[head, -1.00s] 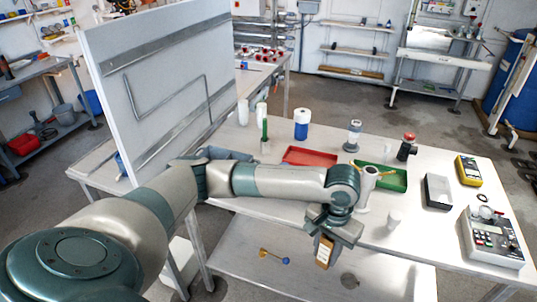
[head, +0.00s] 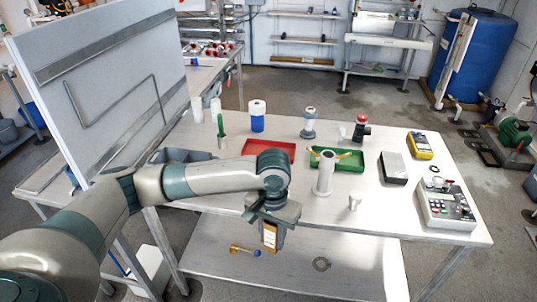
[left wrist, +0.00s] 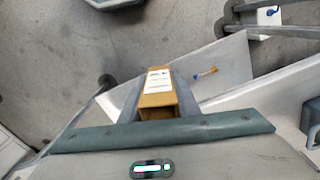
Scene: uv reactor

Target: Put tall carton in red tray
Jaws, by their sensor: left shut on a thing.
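The tall carton (head: 270,236) is brown with a white label. My left gripper (head: 272,222) is shut on it and holds it upright in front of the table's front edge, above the lower shelf. In the left wrist view the carton (left wrist: 158,88) sits between the two fingers. The red tray (head: 256,147) lies on the table behind my left wrist, which hides part of its front. The tray looks empty where it shows. My right gripper is not in view.
A green tray (head: 350,163) lies right of the red one, with a white cylindrical piece (head: 324,176) before it. A white and blue jar (head: 257,118) and a bottle (head: 309,122) stand behind. A grey tray (head: 172,155) is left. A white panel (head: 110,90) rises at left.

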